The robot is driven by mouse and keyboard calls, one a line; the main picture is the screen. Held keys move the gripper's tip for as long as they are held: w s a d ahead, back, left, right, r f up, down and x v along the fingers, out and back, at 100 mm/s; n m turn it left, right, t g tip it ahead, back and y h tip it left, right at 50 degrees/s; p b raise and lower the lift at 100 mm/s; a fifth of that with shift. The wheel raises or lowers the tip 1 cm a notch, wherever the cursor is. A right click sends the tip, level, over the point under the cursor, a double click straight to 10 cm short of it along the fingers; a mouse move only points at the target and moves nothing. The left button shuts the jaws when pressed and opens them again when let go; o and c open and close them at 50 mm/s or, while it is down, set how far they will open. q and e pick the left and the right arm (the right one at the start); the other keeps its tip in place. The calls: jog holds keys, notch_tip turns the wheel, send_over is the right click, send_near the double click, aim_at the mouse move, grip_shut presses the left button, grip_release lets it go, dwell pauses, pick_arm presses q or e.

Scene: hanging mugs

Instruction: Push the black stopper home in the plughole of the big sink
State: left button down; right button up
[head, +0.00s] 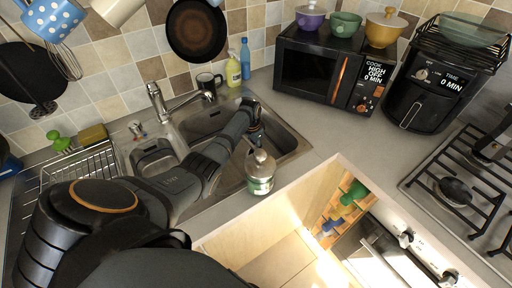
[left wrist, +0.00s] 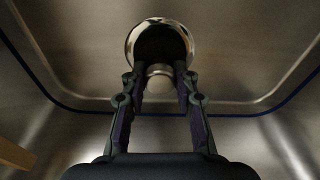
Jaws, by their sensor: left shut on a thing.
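My left gripper (head: 256,136) reaches down into the big sink (head: 292,146), to the right of the small basin. In the left wrist view my left gripper (left wrist: 160,88) has its two fingers shut on the stopper (left wrist: 159,71), whose pale knob shows between the fingertips. A bright metal ring of the plughole (left wrist: 136,33) surrounds a dark round area just beyond the fingers. I cannot tell how deep the stopper sits in the ring. In the head view the gripper and arm hide the stopper and plughole. My right gripper is not in view.
A lidded jar (head: 261,173) stands at the sink's front edge, close to my left gripper. The tap (head: 181,101) reaches over the sink from behind. A black mug (head: 208,82) and a soap bottle (head: 233,71) stand behind it.

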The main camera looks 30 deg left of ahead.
pick_arm(q)
jog(key=shift+f+b, duration=0.7)
jog(key=shift+f, duration=0.25)
jog(key=c, duration=0.9)
grip_release()
jog(key=shift+c, duration=0.2)
jog(key=r, duration=0.4)
jog(key=s+r, duration=0.1)
jog(key=r, duration=0.7)
jog(key=shift+s+a, duration=0.15)
jog(key=shift+a, duration=0.1)
jog(key=shift+s+f, duration=0.1)
